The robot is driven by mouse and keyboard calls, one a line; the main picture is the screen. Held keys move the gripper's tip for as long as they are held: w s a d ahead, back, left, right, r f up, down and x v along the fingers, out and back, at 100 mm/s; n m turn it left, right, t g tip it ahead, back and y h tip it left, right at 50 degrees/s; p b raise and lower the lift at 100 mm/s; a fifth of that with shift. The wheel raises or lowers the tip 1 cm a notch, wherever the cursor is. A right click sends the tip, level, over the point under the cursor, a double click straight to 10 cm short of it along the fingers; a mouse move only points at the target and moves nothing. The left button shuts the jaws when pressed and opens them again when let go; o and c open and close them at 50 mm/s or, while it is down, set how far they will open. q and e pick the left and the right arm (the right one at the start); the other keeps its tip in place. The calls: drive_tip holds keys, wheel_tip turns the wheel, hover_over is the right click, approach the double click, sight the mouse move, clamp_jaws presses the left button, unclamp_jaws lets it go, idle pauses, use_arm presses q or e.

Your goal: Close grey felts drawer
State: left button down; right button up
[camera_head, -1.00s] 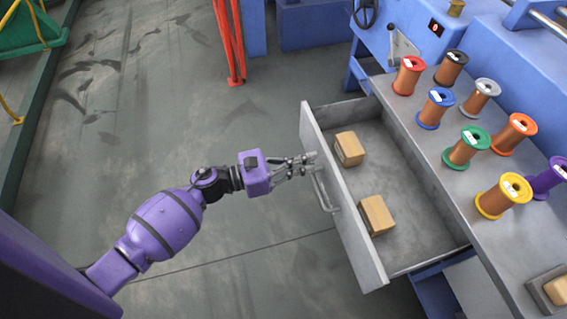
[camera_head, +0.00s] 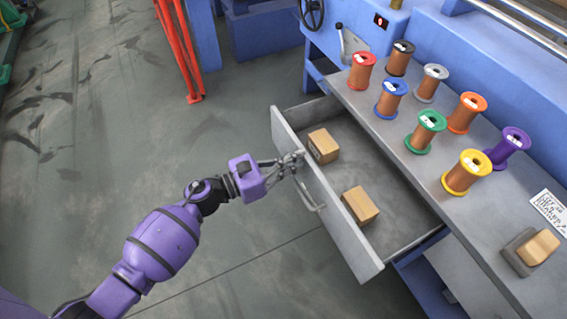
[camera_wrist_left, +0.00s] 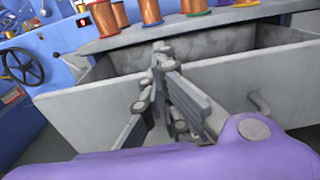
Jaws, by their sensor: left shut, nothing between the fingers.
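The grey drawer (camera_head: 325,195) stands pulled out from under the bench, with two brown boxes inside, one farther (camera_head: 323,146) and one nearer (camera_head: 360,205). Its handle (camera_head: 308,198) is on the outer face of the front panel. My left gripper (camera_head: 297,159) is shut and empty. Its fingertips are at the outer face of the front panel, near the far end of the handle, and seem to touch the panel. In the left wrist view the closed fingers (camera_wrist_left: 160,55) overlap the front panel (camera_wrist_left: 85,110); the exact contact is hidden. My right gripper is not in view.
Several coloured spools (camera_head: 427,130) stand on the bench top (camera_head: 400,145) above the drawer. A small tray with a tan block (camera_head: 535,250) and a paper sheet (camera_head: 548,210) lie at the right. A red stand (camera_head: 180,50) is beyond.

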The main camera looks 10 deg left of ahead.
use_arm(q)
drive_tip(key=b+x, duration=0.4)
drive_tip(key=x, duration=1.1)
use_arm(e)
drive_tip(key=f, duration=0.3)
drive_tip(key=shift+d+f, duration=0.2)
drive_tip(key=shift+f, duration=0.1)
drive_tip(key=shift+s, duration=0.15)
